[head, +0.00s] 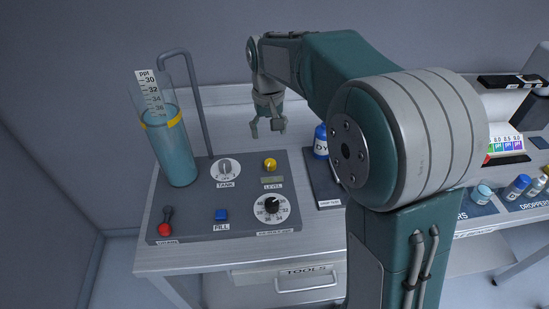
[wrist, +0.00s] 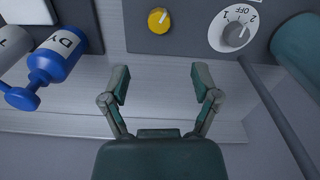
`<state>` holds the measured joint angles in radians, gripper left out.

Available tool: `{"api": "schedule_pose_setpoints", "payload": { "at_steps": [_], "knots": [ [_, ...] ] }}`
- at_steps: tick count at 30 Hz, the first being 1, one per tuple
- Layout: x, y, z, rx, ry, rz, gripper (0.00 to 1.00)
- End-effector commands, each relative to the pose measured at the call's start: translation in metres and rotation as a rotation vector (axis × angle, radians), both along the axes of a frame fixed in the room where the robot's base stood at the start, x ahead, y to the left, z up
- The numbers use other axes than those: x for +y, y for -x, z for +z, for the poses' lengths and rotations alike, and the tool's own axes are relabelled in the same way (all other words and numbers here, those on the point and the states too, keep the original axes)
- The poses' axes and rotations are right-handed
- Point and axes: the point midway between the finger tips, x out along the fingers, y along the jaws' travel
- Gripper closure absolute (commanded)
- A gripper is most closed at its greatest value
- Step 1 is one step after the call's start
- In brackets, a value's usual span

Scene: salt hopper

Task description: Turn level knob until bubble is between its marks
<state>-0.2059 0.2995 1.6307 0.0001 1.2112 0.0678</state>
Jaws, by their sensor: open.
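The yellow level knob (head: 270,164) stands on the grey panel (head: 196,231), above the LEVEL label. It also shows at the top of the wrist view (wrist: 159,20), with a pale pointer line. A small level window (head: 272,180) lies just in front of the knob; the bubble and its marks are too small to make out. My gripper (head: 268,130) is open and empty, above and behind the knob, apart from it. In the wrist view its two fingers (wrist: 161,88) are spread, and the knob lies beyond them.
The TANK dial (head: 225,169), a black-pointer dial (head: 271,205), a blue FILL button (head: 221,215) and a red lever (head: 166,222) share the panel. A tall tube of blue liquid (head: 174,155) stands at left.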

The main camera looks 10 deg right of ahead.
Motion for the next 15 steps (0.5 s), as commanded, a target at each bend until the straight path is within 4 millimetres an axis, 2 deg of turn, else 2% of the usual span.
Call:
{"api": "schedule_pose_setpoints", "payload": {
  "at_steps": [5,15],
  "knots": [
    [0.0,0.001,-0.02,0.005,0.001,0.0,0.21],
    [0.0,0.001,-0.082,0.005,0.002,0.0,0.21]
  ]
}}
